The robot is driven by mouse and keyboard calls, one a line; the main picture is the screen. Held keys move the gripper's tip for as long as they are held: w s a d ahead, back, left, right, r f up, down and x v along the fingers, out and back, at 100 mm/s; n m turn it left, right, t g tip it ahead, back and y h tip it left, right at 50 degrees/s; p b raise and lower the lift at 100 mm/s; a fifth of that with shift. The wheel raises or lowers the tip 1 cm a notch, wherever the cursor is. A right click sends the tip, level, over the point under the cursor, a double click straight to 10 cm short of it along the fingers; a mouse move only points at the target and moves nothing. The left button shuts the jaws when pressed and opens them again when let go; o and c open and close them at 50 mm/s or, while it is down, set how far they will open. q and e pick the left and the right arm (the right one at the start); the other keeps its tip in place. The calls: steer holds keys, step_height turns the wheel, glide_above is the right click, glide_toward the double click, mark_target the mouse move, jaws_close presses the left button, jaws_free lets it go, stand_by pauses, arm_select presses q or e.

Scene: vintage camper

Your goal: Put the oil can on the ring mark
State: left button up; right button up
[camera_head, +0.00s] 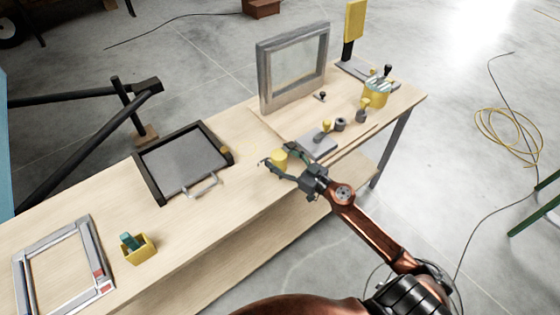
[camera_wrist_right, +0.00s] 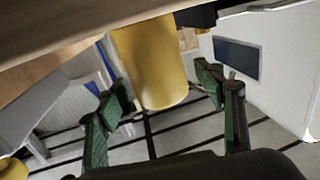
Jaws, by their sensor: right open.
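The yellow oil can (camera_head: 279,158) stands on the wooden workbench near its front edge. My right gripper (camera_head: 277,162) reaches in from the front right, with its jaws open around the can. In the right wrist view the yellow body of the can (camera_wrist_right: 152,65) is between the two green-sided fingers, with a gap visible beside each. The fingers are not closed on it. A faint yellow mark (camera_head: 253,147) on the bench just left of and behind the can looks like the ring mark; its outline is hard to make out. My left gripper is out of view.
A black-edged tray (camera_head: 152,181) with a metal handle lies left of the can. A grey upright frame (camera_head: 264,77) stands behind. Small metal parts and a yellow tool cup (camera_head: 375,97) are to the right. A yellow box (camera_head: 140,253) and a flat frame (camera_head: 92,246) are far left.

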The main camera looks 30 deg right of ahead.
steer(key=shift+c, duration=0.7)
steer(key=c, duration=1.3)
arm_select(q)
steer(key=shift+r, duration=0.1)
arm_select(e)
steer(key=r+p, duration=0.1)
steer(key=r, duration=0.1)
steer(key=r+p, duration=0.2)
steer(key=shift+s+a+r, duration=0.1)
steer(key=shift+s+r, duration=0.05)
steer(key=shift+s, duration=0.05)
steer(key=s+a+r+p, duration=0.5)
steer(key=s+a+r, duration=0.3)
steer(key=s, duration=0.4)
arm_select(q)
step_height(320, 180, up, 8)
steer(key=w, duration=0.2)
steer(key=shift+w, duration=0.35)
arm_select(e)
steer(key=s+a+f+m+h, duration=0.1)
steer(key=s+a+f, duration=0.1)
steer(key=a, duration=0.1)
steer(key=s+a+f+m+h, duration=0.1)
steer(key=s+a+f+h, duration=0.1)
steer(key=a+f, duration=0.1)
steer(key=s+a+f+m+h, duration=0.1)
steer(key=s+a+f+h, duration=0.1)
steer(key=a, duration=0.1)
steer(key=shift+s+f+t, duration=0.2)
steer(key=shift+f+t, duration=0.1)
